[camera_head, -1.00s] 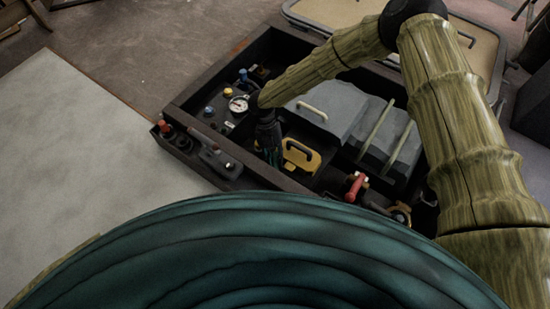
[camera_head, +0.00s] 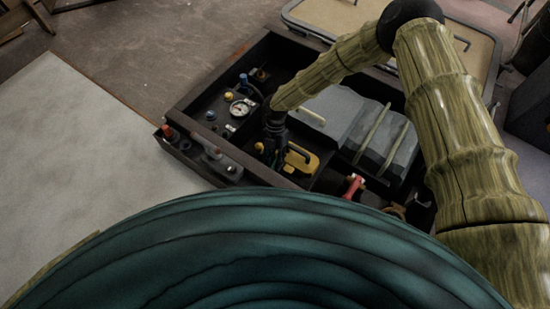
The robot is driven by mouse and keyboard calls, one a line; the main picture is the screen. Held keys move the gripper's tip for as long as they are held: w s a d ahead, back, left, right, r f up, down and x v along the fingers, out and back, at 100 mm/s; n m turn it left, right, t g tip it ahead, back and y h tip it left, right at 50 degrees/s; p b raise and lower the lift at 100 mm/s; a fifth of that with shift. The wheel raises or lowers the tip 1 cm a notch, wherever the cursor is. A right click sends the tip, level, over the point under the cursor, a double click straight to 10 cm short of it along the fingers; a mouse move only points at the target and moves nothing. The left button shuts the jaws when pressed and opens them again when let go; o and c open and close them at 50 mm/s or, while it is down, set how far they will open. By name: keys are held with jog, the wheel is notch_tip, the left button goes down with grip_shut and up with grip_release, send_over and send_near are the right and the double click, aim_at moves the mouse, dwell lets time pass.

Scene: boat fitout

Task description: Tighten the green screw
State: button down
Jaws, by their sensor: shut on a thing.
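I cannot make out a green screw now; the area around my fingertips is dark and small. My gripper (camera_head: 277,152) points down into the open dark box (camera_head: 176,108), just left of a yellow handle (camera_head: 303,158). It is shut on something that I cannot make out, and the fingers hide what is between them. A small yellow part (camera_head: 259,147) shows just left of the fingers. I cannot tell whether my gripper touches the yellow handle.
A white-faced gauge (camera_head: 240,108) and small blue and yellow knobs are left of my gripper. Grey covers with pale bars (camera_head: 352,125) fill the box's right half. A red-handled part (camera_head: 353,186) is near the front. A pale board (camera_head: 75,135) lies left of the box.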

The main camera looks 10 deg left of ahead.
jog(key=m+y+p, duration=0.1)
jog(key=m, duration=0.1)
jog(key=m+y+p, duration=0.1)
jog(key=m, duration=0.1)
jog(key=shift+d+r+m+p, duration=0.15)
jog(key=shift+r+m+p, duration=0.05)
jog(key=shift+m+p, duration=0.2)
jog(key=m+y+p, duration=0.1)
jog(key=m, duration=0.1)
jog(key=m+t+y+p, duration=0.1)
jog(key=m+p, duration=0.1)
jog(key=m, duration=0.1)
jog(key=shift+d, duration=0.1)
jog(key=m+t+p, duration=0.1)
jog(key=m, duration=0.2)
jog(key=m+t+y+p, duration=0.1)
jog(key=m+p, duration=0.1)
jog(key=shift+s+d+m+y, duration=0.15)
jog(key=shift+m+y, duration=0.15)
jog(key=shift+m, duration=0.1)
jog(key=shift+f+m+t+p, duration=0.15)
jog(key=shift+m+t+p, duration=0.8)
jog(key=shift+m, duration=1.05)
jog(key=c, duration=1.6)
grip_release()
jog(key=shift+s, duration=0.1)
jog(key=shift+o, duration=0.2)
